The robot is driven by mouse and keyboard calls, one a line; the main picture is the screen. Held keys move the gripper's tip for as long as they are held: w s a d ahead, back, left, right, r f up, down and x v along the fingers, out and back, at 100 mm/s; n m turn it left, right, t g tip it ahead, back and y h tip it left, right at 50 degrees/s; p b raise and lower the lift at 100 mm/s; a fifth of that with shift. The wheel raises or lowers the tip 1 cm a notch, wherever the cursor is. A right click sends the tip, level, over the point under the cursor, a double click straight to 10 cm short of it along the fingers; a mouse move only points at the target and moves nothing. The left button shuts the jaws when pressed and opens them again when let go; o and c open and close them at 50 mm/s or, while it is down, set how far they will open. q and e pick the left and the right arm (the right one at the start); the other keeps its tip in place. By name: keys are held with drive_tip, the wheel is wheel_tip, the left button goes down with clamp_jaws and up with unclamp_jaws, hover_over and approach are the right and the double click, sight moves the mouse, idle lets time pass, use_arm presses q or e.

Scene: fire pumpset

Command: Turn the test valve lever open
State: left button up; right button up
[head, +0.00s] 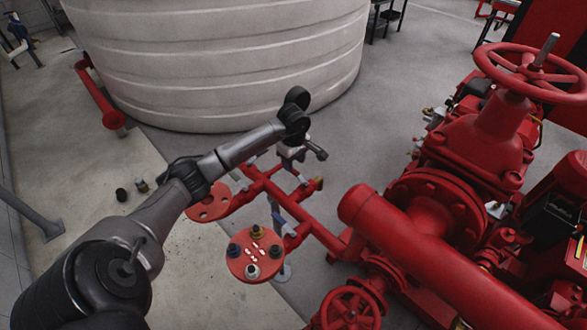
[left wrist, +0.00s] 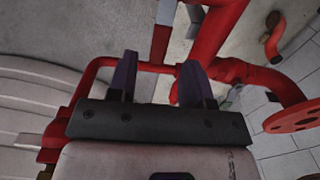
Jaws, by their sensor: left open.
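My left gripper (head: 302,156) is over the red branch piping (head: 265,180) in front of the white tank. In the left wrist view the gripper (left wrist: 158,62) has its two dark purple fingers apart, with nothing held between them. A red pipe (left wrist: 148,66) runs across behind the fingertips. I cannot make out the test valve lever for certain; the gripper and arm cover part of the piping in the head view. A brass-coloured fitting (head: 318,183) shows on a pipe end just below the gripper. My right gripper is not in view.
The ribbed white tank (head: 220,60) stands behind the gripper. A red flange with several coloured caps (head: 254,255) is below it. The large red pump pipework with a handwheel (head: 535,72) fills the right side.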

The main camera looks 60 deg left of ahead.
sight(294, 171)
use_arm(q)
drive_tip(key=shift+f, duration=1.6)
drive_tip(key=shift+c, duration=0.4)
clamp_jaws()
